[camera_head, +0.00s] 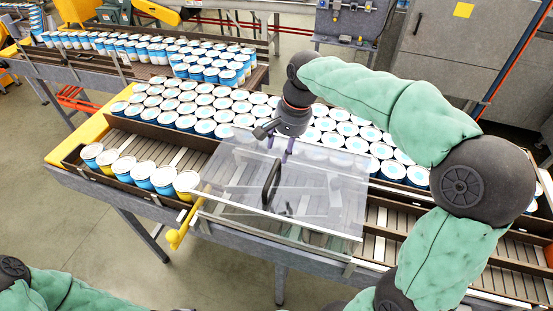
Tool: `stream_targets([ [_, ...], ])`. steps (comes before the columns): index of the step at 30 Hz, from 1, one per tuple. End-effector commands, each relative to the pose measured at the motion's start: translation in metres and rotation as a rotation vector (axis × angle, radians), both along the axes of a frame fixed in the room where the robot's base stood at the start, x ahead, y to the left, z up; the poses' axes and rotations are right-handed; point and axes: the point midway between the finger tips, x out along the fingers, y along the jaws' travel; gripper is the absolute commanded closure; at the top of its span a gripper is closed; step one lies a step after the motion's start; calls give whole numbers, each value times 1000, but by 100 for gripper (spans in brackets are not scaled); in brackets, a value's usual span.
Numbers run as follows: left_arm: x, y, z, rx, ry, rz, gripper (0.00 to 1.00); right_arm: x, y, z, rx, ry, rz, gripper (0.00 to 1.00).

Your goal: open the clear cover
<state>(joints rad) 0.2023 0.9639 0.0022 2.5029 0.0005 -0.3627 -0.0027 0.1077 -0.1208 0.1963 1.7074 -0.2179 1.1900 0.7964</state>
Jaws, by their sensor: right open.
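The clear cover (325,190) is a see-through panel over the middle of the near conveyor. It has an upright black handle (271,184) near its left part. The conveyor's slats and rails show through it. My right gripper (278,152) points down above the far part of the cover, behind the handle in the picture. Its fingers are apart with nothing between them. I cannot tell whether its fingertips touch the cover. My left arm shows only at the lower left, and its gripper is out of view.
Several cans (145,175) stand in the near lane left of the cover. Many white-topped cans (205,100) fill the lane behind. A yellow lever (178,236) sticks out at the cover's front left. Open floor lies in front at the left.

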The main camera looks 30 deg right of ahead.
Motion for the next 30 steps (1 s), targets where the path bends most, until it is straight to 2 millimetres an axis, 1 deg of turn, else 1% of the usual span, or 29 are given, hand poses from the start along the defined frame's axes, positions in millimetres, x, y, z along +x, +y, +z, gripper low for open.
stream_targets([
  [5, -1, 0, 2, 0, 1, 1, 60, 2, 3, -20, 0, 6, 1, 49],
  [12, -1, 0, 7, 0, 1, 1, 60, 8, 8, -62, 2, 7, 1, 49],
  [18, 0, 0, 10, 0, 1, 0, 60, 12, 12, -90, 1, 5, 0, 49],
  [24, 0, 0, 12, 0, 1, 0, 60, 14, 13, -102, 0, 3, 0, 49],
  [30, 0, 0, 12, 0, 1, 0, 60, 15, 14, -104, 0, 1, 0, 49],
])
